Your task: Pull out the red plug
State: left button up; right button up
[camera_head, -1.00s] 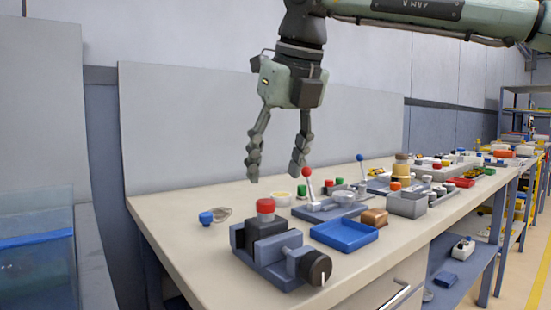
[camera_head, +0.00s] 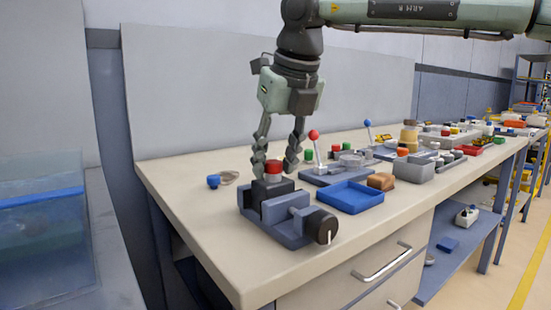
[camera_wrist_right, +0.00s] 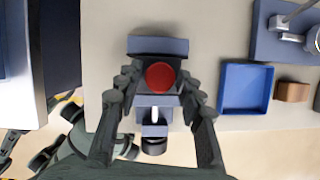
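The red plug (camera_head: 273,168) sits upright in the top of a black block held in a grey vise (camera_head: 285,214) at the bench's near left. In the right wrist view the plug (camera_wrist_right: 160,77) is a red disc between my fingers. My right gripper (camera_head: 275,170) points down over the vise, its fingers spread on either side of the plug. In the right wrist view my right gripper (camera_wrist_right: 158,88) shows clear gaps between both fingers and the plug.
A blue tray (camera_head: 350,197) stands right of the vise. A blue cap (camera_head: 213,181) lies to its left. A board with a red-knobbed lever (camera_head: 314,135) stands behind the tray. The bench's front left (camera_head: 205,235) is clear.

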aim_at(275, 163)
jog(key=c, duration=0.7)
jog(key=o, duration=0.4)
jog(key=shift+c, duration=1.2)
jog(key=shift+r, duration=0.3)
jog(key=shift+r+p, duration=1.5)
jog(key=shift+r, duration=0.7)
jog(key=shift+f, duration=0.1)
